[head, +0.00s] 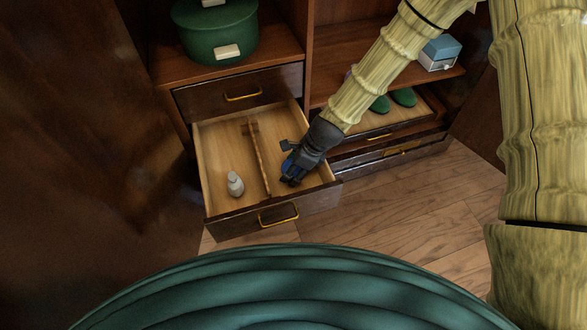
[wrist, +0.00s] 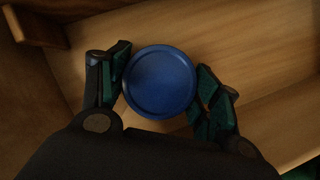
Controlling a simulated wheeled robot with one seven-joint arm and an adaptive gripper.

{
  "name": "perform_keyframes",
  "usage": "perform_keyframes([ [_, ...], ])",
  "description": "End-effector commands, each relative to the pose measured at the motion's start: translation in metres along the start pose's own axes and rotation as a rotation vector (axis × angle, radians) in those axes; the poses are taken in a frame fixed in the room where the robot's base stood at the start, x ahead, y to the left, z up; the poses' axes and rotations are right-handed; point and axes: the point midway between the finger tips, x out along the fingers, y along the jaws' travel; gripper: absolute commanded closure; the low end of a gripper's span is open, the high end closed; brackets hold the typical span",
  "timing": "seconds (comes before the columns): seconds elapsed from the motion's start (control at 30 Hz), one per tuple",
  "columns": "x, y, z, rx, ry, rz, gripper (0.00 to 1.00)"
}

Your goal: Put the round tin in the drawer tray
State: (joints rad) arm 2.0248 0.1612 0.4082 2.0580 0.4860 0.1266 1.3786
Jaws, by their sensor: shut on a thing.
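The round tin (wrist: 160,82) is blue with a raised rim. In the wrist view it sits between the two fingers of my gripper (wrist: 160,90), which are shut on its sides. In the head view my gripper (head: 291,177) is over the right compartment of the open drawer tray (head: 222,210), and only a bit of blue shows there. The tray is pale wood with a divider (head: 259,158) down its middle. I cannot tell whether the tin touches the tray floor.
A small white bottle (head: 235,184) stands in the tray's left compartment. A closed drawer (head: 240,93) is above. A green round box (head: 215,32) sits on the shelf. Green shoes (head: 403,97) and a blue-and-white box (head: 440,52) are at right. Wood floor (head: 420,215) is clear.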

Motion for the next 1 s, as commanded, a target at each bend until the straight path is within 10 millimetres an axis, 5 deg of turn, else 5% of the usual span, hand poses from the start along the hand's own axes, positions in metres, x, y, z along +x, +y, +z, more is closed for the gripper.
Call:
perform_keyframes([
  [0.27, 0.001, 0.000, 0.000, -0.001, 0.000, 0.000, 0.63],
  [0.3, 0.001, 0.000, 0.000, -0.001, 0.000, -0.001, 0.30],
  [0.33, 0.001, 0.000, 0.000, -0.001, 0.000, -0.001, 0.28],
  [0.73, -0.002, 0.000, 0.001, -0.001, 0.000, 0.000, 0.28],
  [1.0, -0.044, -0.001, 0.002, 0.000, 0.000, -0.002, 0.28],
])
